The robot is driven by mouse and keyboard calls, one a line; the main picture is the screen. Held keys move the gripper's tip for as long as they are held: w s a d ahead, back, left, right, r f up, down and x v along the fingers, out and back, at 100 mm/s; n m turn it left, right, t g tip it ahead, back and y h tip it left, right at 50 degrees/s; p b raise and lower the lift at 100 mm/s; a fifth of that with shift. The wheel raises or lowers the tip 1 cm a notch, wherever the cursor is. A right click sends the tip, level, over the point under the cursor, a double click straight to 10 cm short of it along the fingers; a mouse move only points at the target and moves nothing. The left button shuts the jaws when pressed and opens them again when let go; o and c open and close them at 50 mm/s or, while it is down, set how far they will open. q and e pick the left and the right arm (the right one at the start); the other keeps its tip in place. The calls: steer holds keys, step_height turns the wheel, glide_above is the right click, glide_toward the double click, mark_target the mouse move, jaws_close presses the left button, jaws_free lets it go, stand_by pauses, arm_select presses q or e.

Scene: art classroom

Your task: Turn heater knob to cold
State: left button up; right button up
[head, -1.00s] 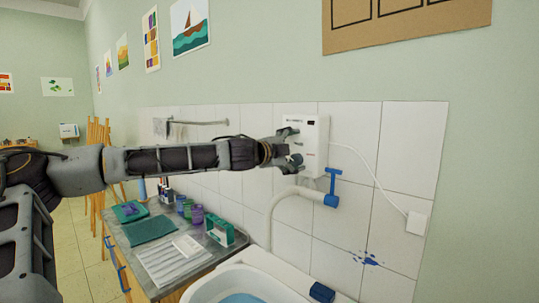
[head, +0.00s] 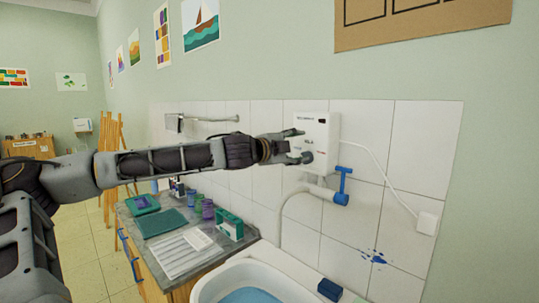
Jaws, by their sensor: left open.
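Whether the fingers touch the heater or a knob I cannot tell. My right gripper is not in view.
A pipe with a blue tap handle (head: 343,180) comes out below the heater, over a white basin (head: 232,283) with water. A counter (head: 150,250) with cups and trays stands at left. A towel rail (head: 210,119) is on the wall behind my arm.

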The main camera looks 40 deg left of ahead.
arm_select(q)
steer(key=s+b, duration=0.2)
steer(key=s, duration=0.9)
steer(key=shift+s+a+b, duration=0.3)
steer(key=shift+s, duration=0.1)
stand_by(1.4)
stand_by(0.8)
step_height(320, 180, up, 9)
steer(key=p, duration=0.9)
steer(key=shift+r+p, duration=0.6)
steer(key=shift+p, duration=0.1)
